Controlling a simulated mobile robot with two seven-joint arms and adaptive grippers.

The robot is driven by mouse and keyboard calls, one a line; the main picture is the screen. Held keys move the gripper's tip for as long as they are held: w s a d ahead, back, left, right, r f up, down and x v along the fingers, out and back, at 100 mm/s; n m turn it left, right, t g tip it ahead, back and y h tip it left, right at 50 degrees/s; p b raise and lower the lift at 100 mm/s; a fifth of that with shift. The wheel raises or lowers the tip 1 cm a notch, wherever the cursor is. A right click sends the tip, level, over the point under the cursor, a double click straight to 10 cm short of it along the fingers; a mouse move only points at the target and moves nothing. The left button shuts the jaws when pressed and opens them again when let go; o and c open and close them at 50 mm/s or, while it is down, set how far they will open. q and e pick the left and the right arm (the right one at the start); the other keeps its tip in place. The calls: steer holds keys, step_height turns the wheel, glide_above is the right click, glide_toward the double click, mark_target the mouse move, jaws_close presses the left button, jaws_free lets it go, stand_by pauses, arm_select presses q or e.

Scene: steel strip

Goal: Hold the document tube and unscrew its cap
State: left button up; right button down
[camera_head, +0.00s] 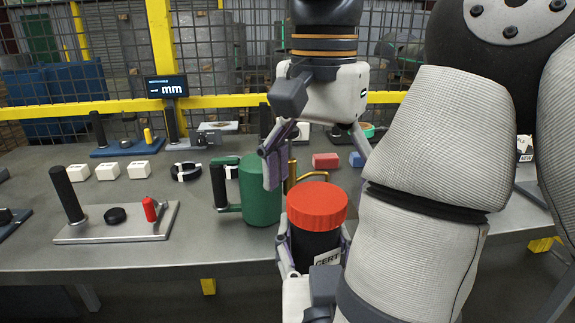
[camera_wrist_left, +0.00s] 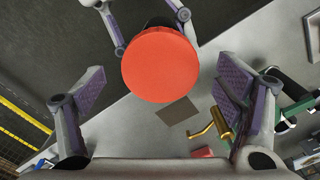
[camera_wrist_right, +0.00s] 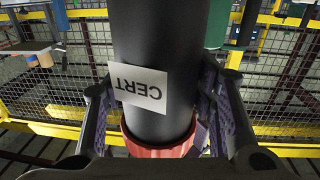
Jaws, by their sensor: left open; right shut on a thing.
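The document tube is a black cylinder (camera_head: 312,243) with a white CERT label and a ribbed red cap (camera_head: 317,203). It stands roughly upright, cap up, at the table's front edge. My right gripper (camera_head: 315,238) is shut around the black body below the cap. The right wrist view shows the tube (camera_wrist_right: 160,50) between the fingers and the cap (camera_wrist_right: 160,140) at the bottom. My left gripper (camera_head: 318,160) points down above the cap, open and empty. In the left wrist view the cap (camera_wrist_left: 160,65) lies beyond the spread fingers (camera_wrist_left: 165,100), apart from them.
A green mug-like cylinder (camera_head: 261,190) with a black handle stands close left of the tube. A brass hook-shaped piece (camera_head: 312,177) is behind the cap. A metal plate with handles (camera_head: 118,225) lies farther left. A wire fence (camera_head: 230,50) closes the back.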

arm_select(q)
step_height(320, 180, up, 3)
steer(key=shift+r, duration=0.15)
steer(key=m, duration=0.2)
steer(key=r+m, duration=0.1)
steer(key=m, duration=0.1)
steer(key=shift+s+d, duration=0.2)
steer(key=m, duration=0.1)
steer(key=r+m, duration=0.1)
steer(key=m, duration=0.3)
steer(key=shift+w+a+r, duration=0.1)
steer(key=shift+r, duration=0.3)
steer(key=shift+a+r+m, duration=0.15)
steer(key=shift+m, duration=0.45)
steer(key=shift+f+m, duration=0.3)
steer(key=shift+f, duration=0.1)
step_height(320, 180, down, 7)
steer(key=shift+w+r, duration=0.1)
steer(key=c, duration=1.3)
steer(key=n, duration=0.6)
